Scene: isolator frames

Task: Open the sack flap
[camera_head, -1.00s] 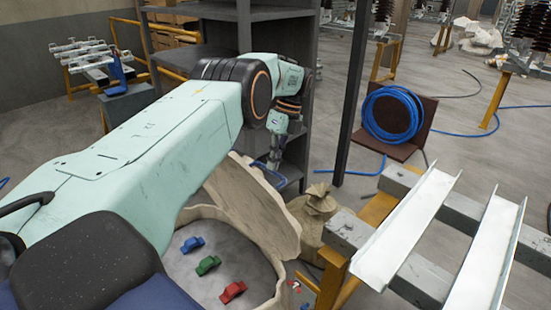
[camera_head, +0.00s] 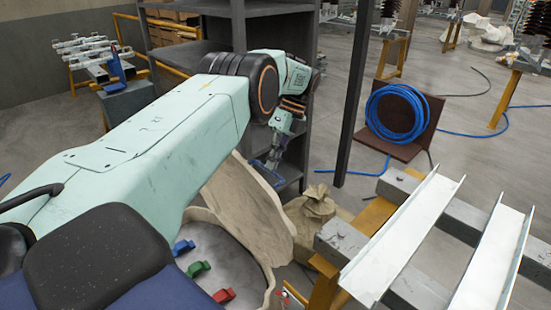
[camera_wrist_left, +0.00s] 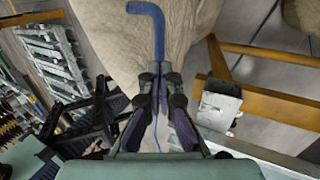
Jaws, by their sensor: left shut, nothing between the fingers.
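The beige sack (camera_head: 270,285) stands open at lower centre, partly hidden by my arm. Its flap (camera_head: 240,205) is raised and leans up along the far right side of the opening. A blue toy car (camera_head: 183,247), a green one (camera_head: 198,268) and a red one (camera_head: 223,295) lie inside. My left gripper (camera_head: 272,163) is just beyond the flap's upper edge, shut and empty. In the left wrist view its fingertips (camera_wrist_left: 160,72) meet in front of the beige cloth (camera_wrist_left: 115,40), with a blue bent bar (camera_wrist_left: 157,25) just past them. My right gripper is not seen.
A small tied sack (camera_head: 310,212) stands right of the flap. A rack with white channels (camera_head: 400,240) fills the right. A grey shelf (camera_head: 290,150) stands behind my gripper. A blue hose coil (camera_head: 395,112) leans on a brown board behind.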

